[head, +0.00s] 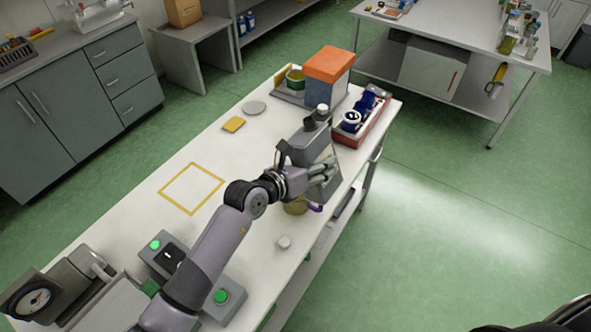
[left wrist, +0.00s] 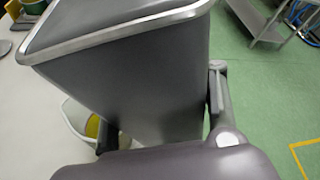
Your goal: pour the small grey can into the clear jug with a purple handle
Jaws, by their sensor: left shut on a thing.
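The small grey can (head: 312,143) is in my left gripper (head: 322,175), whose fingers close around its lower sides. It is held above the right part of the table and looks slightly tilted. In the left wrist view the grey can (left wrist: 135,70) fills the middle, between the two fingers. The clear jug (head: 295,208) stands on the table below the gripper and is partly hidden by it. It has a yellowish content and a purple handle (head: 315,207). The jug (left wrist: 78,120) also shows behind the can in the left wrist view. My right gripper is not in view.
The white table (head: 225,155) bears a yellow square outline (head: 192,188), a small white round piece (head: 284,243) and a yellow sponge-like block (head: 233,124). A red tray (head: 361,131) with blue items and an orange-lidded box (head: 329,72) stand beyond the can. Button boxes (head: 222,296) stand near my arm.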

